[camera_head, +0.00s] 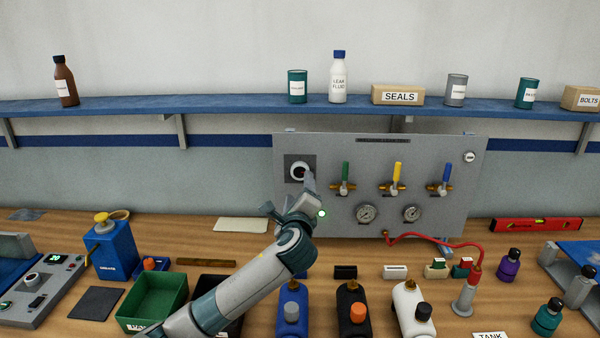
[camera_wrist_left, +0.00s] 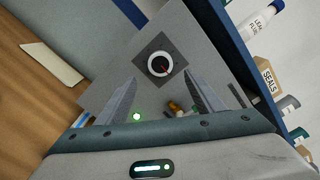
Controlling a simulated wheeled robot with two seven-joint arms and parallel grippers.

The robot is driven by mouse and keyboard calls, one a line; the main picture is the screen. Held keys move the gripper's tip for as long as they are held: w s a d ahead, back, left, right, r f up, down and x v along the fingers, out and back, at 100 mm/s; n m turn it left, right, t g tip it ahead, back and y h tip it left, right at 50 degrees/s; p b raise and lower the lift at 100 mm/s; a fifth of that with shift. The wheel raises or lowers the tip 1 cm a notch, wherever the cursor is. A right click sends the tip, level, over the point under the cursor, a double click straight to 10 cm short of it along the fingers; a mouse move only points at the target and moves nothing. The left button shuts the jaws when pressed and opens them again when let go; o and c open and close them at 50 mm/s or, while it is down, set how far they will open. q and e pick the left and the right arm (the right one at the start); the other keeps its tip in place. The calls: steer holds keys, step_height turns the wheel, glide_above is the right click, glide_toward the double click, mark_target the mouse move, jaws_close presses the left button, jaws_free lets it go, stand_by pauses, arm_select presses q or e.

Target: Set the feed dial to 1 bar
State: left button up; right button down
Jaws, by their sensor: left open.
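The feed dial (camera_head: 299,171) is a round knob with a white ring on a dark square plate at the upper left of the grey panel (camera_head: 330,220). In the left wrist view the dial (camera_wrist_left: 160,65) shows a dark face with a red mark, ahead of and between the fingers. Its scale is too small to read. My left gripper (camera_head: 308,188) is open and empty, just below and right of the dial in the head view. Its two fingers show apart in the left wrist view (camera_wrist_left: 160,100). My right gripper is not in view.
The panel also carries green (camera_head: 345,175), yellow (camera_head: 397,175) and blue (camera_head: 446,176) valve levers, two gauges (camera_head: 367,214) and a lit green lamp (camera_head: 321,213). A blue shelf (camera_head: 230,106) runs above. Bottles and a green bin (camera_head: 152,302) crowd the bench front.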

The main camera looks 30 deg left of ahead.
mark_target(300, 173)
arm_select(q)
steer(key=p+x, duration=0.2)
steer(key=x, duration=0.6)
steer(key=shift+w+a, duration=0.1)
steer(key=shift+w, duration=0.2)
steer(key=c, duration=1.1)
